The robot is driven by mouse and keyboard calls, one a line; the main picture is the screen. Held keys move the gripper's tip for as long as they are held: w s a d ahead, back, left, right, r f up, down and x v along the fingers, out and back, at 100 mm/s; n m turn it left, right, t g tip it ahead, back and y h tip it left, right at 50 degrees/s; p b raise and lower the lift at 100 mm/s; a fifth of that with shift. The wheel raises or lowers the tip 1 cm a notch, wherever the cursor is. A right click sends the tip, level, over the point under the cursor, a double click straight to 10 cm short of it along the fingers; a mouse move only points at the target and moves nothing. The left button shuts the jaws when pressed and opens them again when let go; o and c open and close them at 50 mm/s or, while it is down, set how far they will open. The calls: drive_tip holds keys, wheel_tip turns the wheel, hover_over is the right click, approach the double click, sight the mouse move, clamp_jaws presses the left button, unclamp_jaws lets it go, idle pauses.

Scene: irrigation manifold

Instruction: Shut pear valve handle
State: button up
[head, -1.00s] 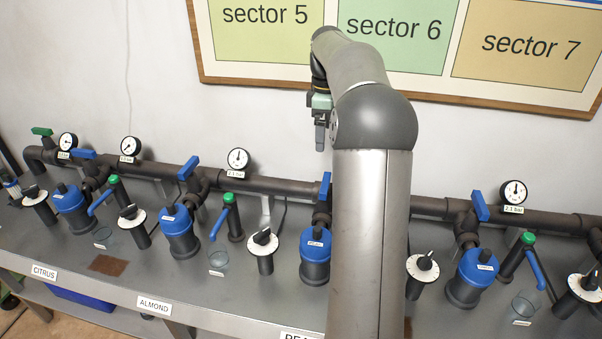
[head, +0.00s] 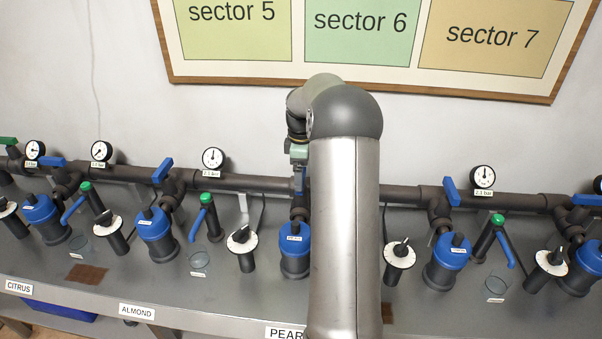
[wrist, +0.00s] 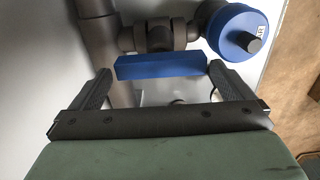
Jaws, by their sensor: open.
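The pear valve handle (wrist: 160,67) is a blue bar on a dark pipe fitting in the wrist view. It lies crosswise, spanning most of the gap between the fingertips of my gripper (wrist: 159,76). My gripper is open, and I cannot tell whether either finger touches the bar. In the head view my gripper (head: 298,163) points down over the pipe, above the blue-capped filter (head: 294,237) and the "PEAR" label (head: 286,333). My arm hides the pipe just to its right, and the gripper covers much of the handle there.
The filter's blue cap (wrist: 238,32) is close to the right finger in the wrist view. A dial controller (head: 242,240) stands left of the filter. Another blue valve handle (head: 162,170) and a pressure gauge (head: 213,158) are further left.

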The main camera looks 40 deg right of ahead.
drive_tip(key=shift+f, duration=0.9)
drive_tip(key=c, duration=0.6)
